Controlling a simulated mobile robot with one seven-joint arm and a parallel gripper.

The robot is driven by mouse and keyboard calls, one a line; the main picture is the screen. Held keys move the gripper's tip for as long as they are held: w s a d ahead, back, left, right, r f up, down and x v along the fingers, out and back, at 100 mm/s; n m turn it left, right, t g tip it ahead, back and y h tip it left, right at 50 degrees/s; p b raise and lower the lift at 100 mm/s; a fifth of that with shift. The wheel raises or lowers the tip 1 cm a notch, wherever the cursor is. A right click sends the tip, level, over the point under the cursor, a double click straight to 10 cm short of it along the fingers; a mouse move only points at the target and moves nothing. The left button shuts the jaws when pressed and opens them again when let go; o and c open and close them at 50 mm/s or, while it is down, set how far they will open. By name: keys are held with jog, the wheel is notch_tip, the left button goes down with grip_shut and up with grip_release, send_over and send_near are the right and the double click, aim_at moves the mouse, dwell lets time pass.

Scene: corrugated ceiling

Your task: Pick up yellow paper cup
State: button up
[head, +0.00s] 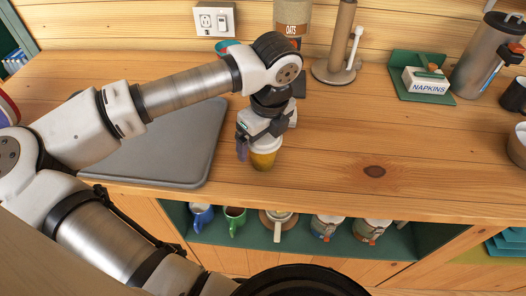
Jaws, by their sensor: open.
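The yellow paper cup (263,159) stands on the wooden counter near its front edge, just right of the grey tray. It has a pale upper part and a yellow lower part. My gripper (258,146) points down right over the cup and is open. One finger shows at the cup's left side. The far finger and most of the cup's top are hidden by the gripper body, so I cannot tell whether the fingers touch the cup.
A dark grey tray (180,145) lies left of the cup. A paper towel stand (335,70), a napkin box (425,82) and a metal dispenser (484,58) stand at the back right. Several mugs sit on the shelf (400,240) below. The counter's right middle is clear.

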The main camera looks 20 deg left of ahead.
jog(key=shift+f, duration=0.3)
jog(key=c, duration=0.9)
jog(key=shift+r, duration=0.15)
notch_tip(320, 180, up, 20)
jog(key=p, duration=0.6)
